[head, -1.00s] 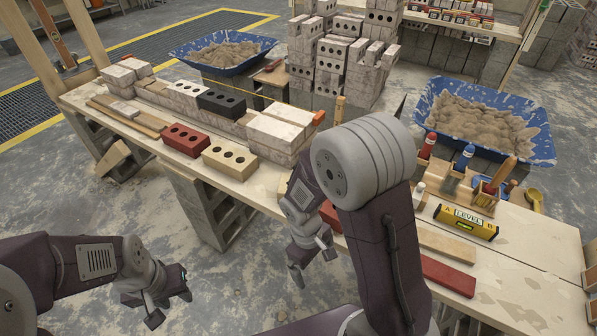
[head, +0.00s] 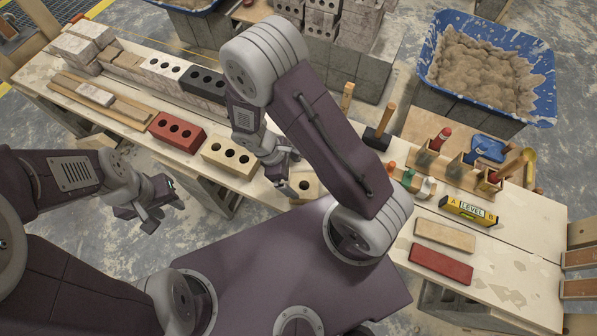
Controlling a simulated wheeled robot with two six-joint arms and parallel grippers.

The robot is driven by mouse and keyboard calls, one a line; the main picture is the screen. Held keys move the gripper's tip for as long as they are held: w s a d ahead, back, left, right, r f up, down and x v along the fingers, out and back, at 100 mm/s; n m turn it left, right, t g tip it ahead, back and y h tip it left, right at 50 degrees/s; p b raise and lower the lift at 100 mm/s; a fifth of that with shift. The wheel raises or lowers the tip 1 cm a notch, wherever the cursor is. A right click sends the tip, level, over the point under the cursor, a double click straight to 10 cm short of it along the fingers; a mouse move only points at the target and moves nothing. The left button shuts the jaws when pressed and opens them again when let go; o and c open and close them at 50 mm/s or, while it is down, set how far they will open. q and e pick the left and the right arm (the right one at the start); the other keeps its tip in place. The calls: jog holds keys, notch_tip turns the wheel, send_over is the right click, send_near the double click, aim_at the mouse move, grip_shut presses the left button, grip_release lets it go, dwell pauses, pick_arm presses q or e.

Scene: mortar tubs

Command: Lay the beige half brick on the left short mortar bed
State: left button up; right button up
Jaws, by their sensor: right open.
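The beige half brick (head: 304,187), with one dark hole showing, lies on the board near its front edge, partly covered by my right gripper. My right gripper (head: 281,174) is open, pointing down just left of and close to the half brick; I cannot tell if they touch. The left short mortar bed (head: 124,62) is a brown strip on the wall course, between the pale bricks at the left end and the white holed brick (head: 165,70). My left gripper (head: 163,207) is open and empty, in front of the board over the floor.
A red brick (head: 177,132) and a longer beige brick (head: 228,157) lie along the board's front. A black brick (head: 204,84) sits on the wall. My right arm hides the wall's right part. A yellow level (head: 468,211), tools and a blue mortar tub (head: 540,95) are at right.

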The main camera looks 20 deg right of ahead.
aim_at(302, 186)
jog(key=shift+s+d+f, duration=0.3)
jog(key=shift+s+f, duration=0.4)
jog(key=shift+f, duration=0.05)
jog(key=shift+b+x, duration=0.45)
jog(key=shift+x, duration=0.45)
jog(key=shift+w+f, duration=0.15)
jog(key=shift+w, duration=0.25)
jog(key=b+x, duration=0.1)
jog(key=x, duration=0.3)
jog(key=shift+s+a+b, duration=0.15)
jog(key=shift+b, duration=0.15)
jog(key=shift+d+f, duration=0.2)
jog(key=shift+f, duration=0.35)
pick_arm(q)
jog(key=f, duration=0.3)
jog(key=shift+s+a, duration=0.1)
jog(key=shift+s, duration=0.1)
pick_arm(e)
jog(key=shift+r, duration=0.1)
jog(key=c, duration=2)
pick_arm(q)
jog(key=shift+r, duration=0.2)
pick_arm(e)
jog(key=shift+o, duration=0.2)
jog(key=shift+r, duration=0.15)
